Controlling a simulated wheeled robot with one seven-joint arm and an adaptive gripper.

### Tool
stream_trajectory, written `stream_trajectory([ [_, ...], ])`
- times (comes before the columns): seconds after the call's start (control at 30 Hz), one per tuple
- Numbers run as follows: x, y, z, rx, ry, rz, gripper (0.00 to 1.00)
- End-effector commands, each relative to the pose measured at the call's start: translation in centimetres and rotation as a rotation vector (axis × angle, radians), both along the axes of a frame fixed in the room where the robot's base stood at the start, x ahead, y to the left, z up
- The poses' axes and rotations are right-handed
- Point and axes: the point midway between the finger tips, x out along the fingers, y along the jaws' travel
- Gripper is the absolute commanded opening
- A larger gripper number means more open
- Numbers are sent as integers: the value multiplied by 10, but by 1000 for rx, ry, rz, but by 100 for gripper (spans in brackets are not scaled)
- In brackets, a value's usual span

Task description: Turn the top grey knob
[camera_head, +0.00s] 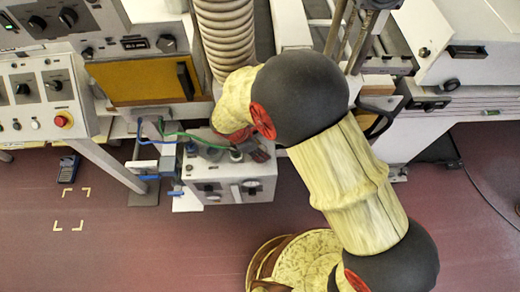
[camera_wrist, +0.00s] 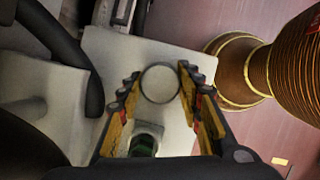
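The grey knob (camera_wrist: 160,83) shows in the wrist view as a round, pale disc on the light top face of a box. It stands between the two fingertips of my gripper (camera_wrist: 159,76), one on each side. The fingers are apart; I cannot tell whether they touch the knob. In the head view the box (camera_head: 232,190) stands low below the machine, with gauges and controls on its front. My gripper (camera_head: 237,151) reaches down over its top, and the knob (camera_head: 236,155) shows small between the fingers.
Green and blue cables (camera_head: 165,134) run to the box from the left. A ribbed hose (camera_head: 226,35) hangs behind my gripper. A control panel (camera_head: 42,97) stands at left. The floor in front is open.

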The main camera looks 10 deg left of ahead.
Motion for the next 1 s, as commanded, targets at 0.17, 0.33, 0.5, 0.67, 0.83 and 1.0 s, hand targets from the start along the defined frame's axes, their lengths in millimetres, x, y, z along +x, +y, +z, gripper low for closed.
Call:
stream_trajectory([
  [0.17,0,0,0,0,0,0,24],
  [0.33,0,0,0,0,0,0,14],
  [0.5,0,0,1,0,0,-14,10],
  [0.67,1,0,2,-1,1,-132,10],
  [0.83,1,0,1,0,0,-199,10],
  [1.0,1,0,0,0,-1,-198,10],
])
